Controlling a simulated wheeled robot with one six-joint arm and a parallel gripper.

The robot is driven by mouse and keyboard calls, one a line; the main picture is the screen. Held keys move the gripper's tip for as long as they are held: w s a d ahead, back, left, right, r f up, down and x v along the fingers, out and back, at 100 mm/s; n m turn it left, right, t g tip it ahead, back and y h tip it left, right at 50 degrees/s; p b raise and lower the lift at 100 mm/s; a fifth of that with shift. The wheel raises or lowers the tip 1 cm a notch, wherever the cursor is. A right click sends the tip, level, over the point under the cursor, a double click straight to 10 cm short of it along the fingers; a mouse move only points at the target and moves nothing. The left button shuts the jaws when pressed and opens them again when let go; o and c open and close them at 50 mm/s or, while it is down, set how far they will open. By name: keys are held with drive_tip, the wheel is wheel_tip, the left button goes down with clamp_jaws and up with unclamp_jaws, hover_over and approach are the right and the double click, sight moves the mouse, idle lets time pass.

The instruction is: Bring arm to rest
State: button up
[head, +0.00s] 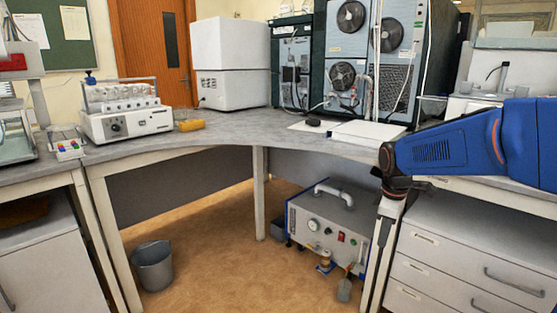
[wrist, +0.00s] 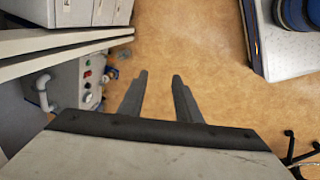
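My blue arm reaches in from the right edge of the head view, in front of the bench and the drawers. Its wrist end hangs down beside the bench's front edge; I cannot clearly make out the fingertips there. In the wrist view my gripper (wrist: 160,74) shows two dark fingers standing apart with a clear gap. Only brown floor (wrist: 190,45) shows between and beyond them. My gripper holds nothing and touches nothing that I can see.
A grey control box (head: 328,225) with a handle stands under the bench (head: 235,128), left of my wrist; it also shows in the wrist view (wrist: 72,82). White drawers (head: 470,255) are at the right.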

drive_tip(key=s+a+m+t, duration=0.2)
drive_tip(key=s+m, duration=0.9)
drive_tip(key=s, duration=1.7)
drive_tip(key=shift+s+f+m+t+y, duration=0.3)
drive_tip(key=shift+f+m+t+y, duration=0.1)
